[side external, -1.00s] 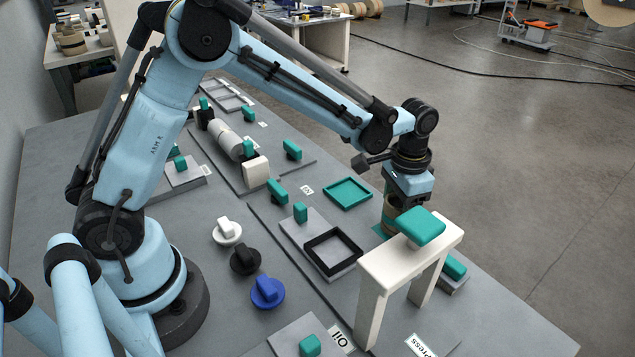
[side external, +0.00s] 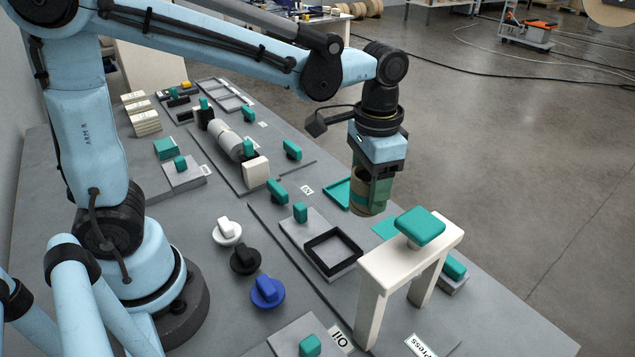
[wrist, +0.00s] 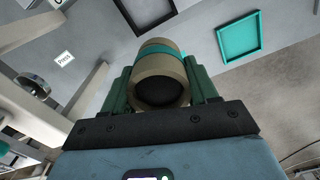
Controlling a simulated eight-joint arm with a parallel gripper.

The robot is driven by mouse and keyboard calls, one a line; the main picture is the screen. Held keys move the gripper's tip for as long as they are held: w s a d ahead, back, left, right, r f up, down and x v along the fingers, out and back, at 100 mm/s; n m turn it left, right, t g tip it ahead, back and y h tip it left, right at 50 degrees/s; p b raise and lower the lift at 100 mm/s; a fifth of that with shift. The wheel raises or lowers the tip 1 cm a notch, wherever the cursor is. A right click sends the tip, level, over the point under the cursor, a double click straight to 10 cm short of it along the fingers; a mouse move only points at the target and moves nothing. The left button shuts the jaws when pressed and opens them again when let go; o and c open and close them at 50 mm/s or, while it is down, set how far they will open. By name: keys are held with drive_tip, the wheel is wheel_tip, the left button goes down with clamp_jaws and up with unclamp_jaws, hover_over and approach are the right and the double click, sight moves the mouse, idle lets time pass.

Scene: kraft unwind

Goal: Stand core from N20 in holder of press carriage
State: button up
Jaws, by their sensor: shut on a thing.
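My gripper (side external: 372,190) is shut on a brown core (side external: 362,203) and holds it upright above the bench, over the area by the teal frame and teal patch. In the wrist view the core (wrist: 160,72) sits between the green fingers, with a teal band and a dark hollow end. The square black-framed holder (side external: 333,252) stands empty on a grey slab, below and left of the gripper. It shows partly in the wrist view (wrist: 92,24). The white press (side external: 410,250) with its teal top knob (side external: 420,226) stands right of the holder.
A teal frame (side external: 338,192) lies behind the core, and a flat teal patch (side external: 385,226) lies near the press. A teal knob (side external: 300,212) stands on the slab by the holder. White, black and blue round knobs (side external: 267,292) are at left.

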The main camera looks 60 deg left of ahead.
drive_tip(key=shift+s+a+f, duration=0.2)
drive_tip(key=shift+s+f, duration=1.25)
drive_tip(key=shift+s, duration=0.05)
drive_tip(key=shift+s+a+f, duration=0.15)
drive_tip(key=shift+s+f, duration=1.3)
drive_tip(key=shift+f, duration=1.4)
idle(0.4)
drive_tip(key=o, duration=1.1)
drive_tip(key=shift+o, duration=1.2)
wheel_tip(320, 180, up, 8)
